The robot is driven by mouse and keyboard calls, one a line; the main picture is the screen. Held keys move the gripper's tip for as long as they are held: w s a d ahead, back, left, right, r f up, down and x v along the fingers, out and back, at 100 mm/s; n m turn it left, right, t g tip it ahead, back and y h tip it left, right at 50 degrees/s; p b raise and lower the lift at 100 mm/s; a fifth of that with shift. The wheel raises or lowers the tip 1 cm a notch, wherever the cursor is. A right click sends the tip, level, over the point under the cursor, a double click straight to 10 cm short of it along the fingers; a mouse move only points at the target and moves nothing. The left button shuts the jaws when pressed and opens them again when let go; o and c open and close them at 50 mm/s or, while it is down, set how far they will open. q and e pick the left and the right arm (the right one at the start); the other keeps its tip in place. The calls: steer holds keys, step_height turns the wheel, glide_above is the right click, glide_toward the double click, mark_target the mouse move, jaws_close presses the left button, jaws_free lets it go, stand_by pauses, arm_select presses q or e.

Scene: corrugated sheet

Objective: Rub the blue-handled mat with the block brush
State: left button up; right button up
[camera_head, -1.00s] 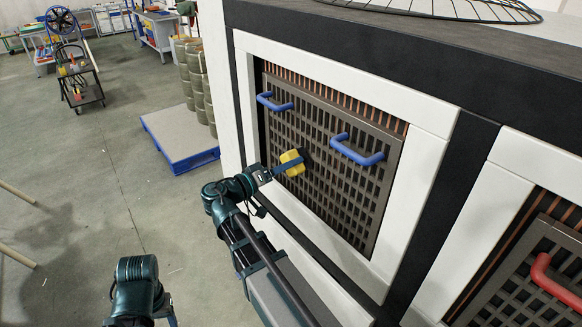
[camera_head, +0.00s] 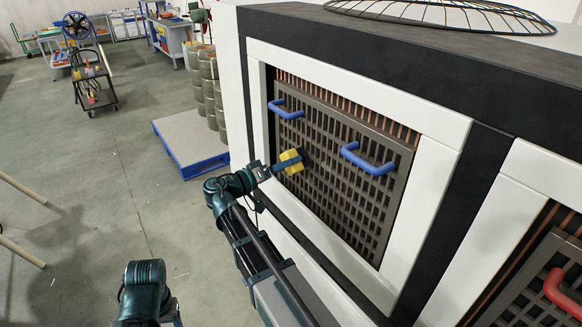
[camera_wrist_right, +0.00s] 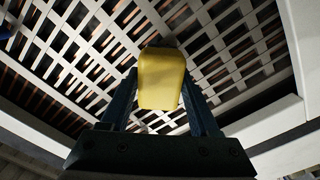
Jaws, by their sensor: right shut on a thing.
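The blue-handled mat (camera_head: 345,193) is a grey-brown grid in a white frame on the side of a large cabinet. Its two blue handles are a left one (camera_head: 286,109) and a right one (camera_head: 367,159). My right gripper (camera_head: 280,165) is shut on the yellow block brush (camera_head: 291,156), at the mat's left part below the left handle. In the right wrist view the brush (camera_wrist_right: 161,78) sits between both fingers, in front of the grid. Its far side is hidden, so I cannot tell whether it touches. Only part of my left arm shows at the bottom; its gripper is out of view.
A second grid mat with a red handle (camera_head: 562,291) is at the lower right. A wire rack (camera_head: 440,14) lies on the cabinet top. A blue-edged platform (camera_head: 190,143) and stacked drums (camera_head: 205,82) stand left of the cabinet. The floor at left is mostly open.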

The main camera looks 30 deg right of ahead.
steer(key=shift+w, duration=0.95)
steer(key=shift+r, duration=0.1)
steer(key=shift+s+r+p, duration=0.1)
steer(key=shift+r+p, duration=0.75)
steer(key=shift+p, duration=0.1)
steer(key=shift+s+f, duration=0.1)
steer(key=shift+s, duration=0.15)
steer(key=shift+s+d, duration=0.15)
steer(key=shift+s, duration=1.35)
steer(key=shift+s, duration=0.1)
